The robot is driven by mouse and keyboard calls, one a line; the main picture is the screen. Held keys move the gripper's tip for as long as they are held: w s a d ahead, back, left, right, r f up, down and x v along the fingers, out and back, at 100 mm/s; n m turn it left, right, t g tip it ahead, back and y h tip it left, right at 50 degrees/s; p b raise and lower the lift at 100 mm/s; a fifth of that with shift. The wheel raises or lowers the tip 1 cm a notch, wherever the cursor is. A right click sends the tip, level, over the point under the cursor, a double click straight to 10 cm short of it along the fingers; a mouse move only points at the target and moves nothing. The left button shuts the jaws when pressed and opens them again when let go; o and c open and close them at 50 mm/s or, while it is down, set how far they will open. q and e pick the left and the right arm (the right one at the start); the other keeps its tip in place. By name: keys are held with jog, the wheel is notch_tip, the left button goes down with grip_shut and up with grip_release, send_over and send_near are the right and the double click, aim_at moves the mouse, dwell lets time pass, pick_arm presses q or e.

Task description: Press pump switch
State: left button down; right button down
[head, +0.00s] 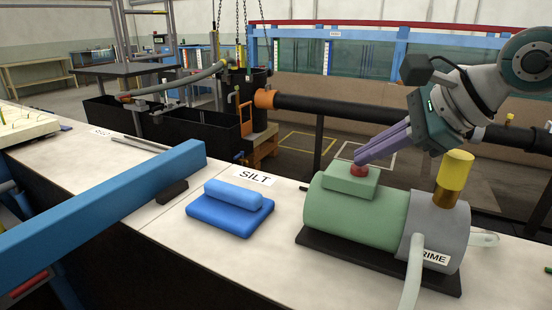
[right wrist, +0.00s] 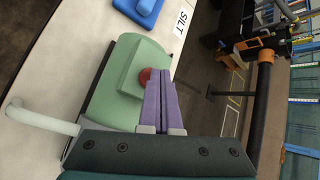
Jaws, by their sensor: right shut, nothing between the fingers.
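A green pump (head: 352,215) with a grey end lies on a black base on the white counter in the head view. A red switch button (head: 358,170) sits on the raised green box on top of the pump. My right gripper (head: 361,160) is shut and empty, its purple fingers slanting down to the left. Its tips are at the red button and appear to touch it. In the right wrist view the button (right wrist: 145,75) shows just beyond the fingertips (right wrist: 158,78), partly hidden by them. My left gripper is not in view.
A yellow cap (head: 455,170) stands on the pump's grey end, with clear tubes beside it. A blue block on a blue pad (head: 230,218) lies left of the pump near a SILT label (head: 254,177). A blue beam (head: 110,200) crosses the counter at left.

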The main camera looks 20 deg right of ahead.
aim_at(368, 170)
jog(key=shift+f, duration=0.15)
jog(key=shift+s+r, duration=0.1)
jog(key=shift+r, duration=0.2)
dwell(0.3)
jog(key=shift+r, duration=0.2)
notch_tip(368, 170, up, 5)
jog(key=p, duration=0.3)
jog(key=shift+r+p, duration=0.15)
jog(key=shift+p, duration=0.2)
jog(key=shift+r, duration=0.25)
